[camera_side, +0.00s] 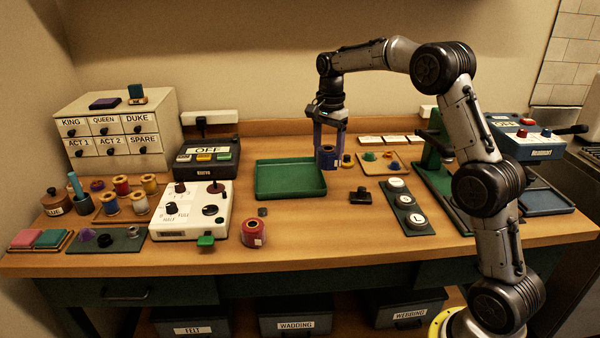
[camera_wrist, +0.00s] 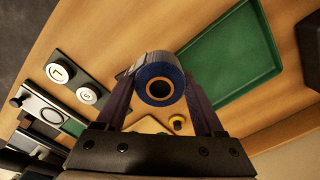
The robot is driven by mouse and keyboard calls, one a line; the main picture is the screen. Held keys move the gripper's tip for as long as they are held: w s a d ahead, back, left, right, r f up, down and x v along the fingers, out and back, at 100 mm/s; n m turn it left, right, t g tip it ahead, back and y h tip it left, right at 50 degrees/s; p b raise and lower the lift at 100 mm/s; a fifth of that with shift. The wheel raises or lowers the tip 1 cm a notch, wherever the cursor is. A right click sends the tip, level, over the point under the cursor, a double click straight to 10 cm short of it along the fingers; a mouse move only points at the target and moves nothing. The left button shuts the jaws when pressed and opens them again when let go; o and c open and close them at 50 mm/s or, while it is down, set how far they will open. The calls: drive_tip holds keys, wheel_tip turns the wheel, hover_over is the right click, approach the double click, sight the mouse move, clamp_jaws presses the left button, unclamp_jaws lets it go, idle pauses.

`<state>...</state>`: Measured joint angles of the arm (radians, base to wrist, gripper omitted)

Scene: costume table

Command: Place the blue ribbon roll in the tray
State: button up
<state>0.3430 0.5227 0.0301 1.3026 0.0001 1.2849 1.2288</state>
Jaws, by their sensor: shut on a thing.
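The blue ribbon roll (camera_side: 327,158) is between the fingers of my gripper (camera_side: 328,150), just right of the tray in the side view. In the wrist view the roll (camera_wrist: 158,84) shows its round end and centre hole, and my gripper (camera_wrist: 160,100) is shut on it from both sides. The side view does not show clearly whether the roll touches the table. The green tray (camera_side: 290,190) lies empty on the table to the left of the roll. In the wrist view the tray (camera_wrist: 232,75) is at the upper right.
A small yellow spool (camera_side: 347,160) stands close to the right of my gripper. A wooden board with small coloured pieces (camera_side: 382,163) lies further right.

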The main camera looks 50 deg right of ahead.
drive_tip(key=w+d+f, duration=0.1)
drive_tip(key=w+f, duration=0.1)
drive_tip(key=w, duration=0.1)
drive_tip(key=w+d+f, duration=0.1)
drive_tip(key=w+f, duration=0.2)
drive_tip(key=w+d+f, duration=0.1)
drive_tip(key=w+f, duration=0.2)
drive_tip(key=w, duration=0.1)
drive_tip(key=shift+d, duration=0.3)
drive_tip(key=shift+w+f, duration=0.2)
drive_tip(key=shift+f, duration=1.65)
drive_tip(key=shift+f, duration=0.15)
drive_tip(key=o, duration=1.4)
drive_tip(key=shift+c, duration=0.2)
wheel_tip(320, 180, up, 12)
drive_tip(key=shift+r, duration=0.25)
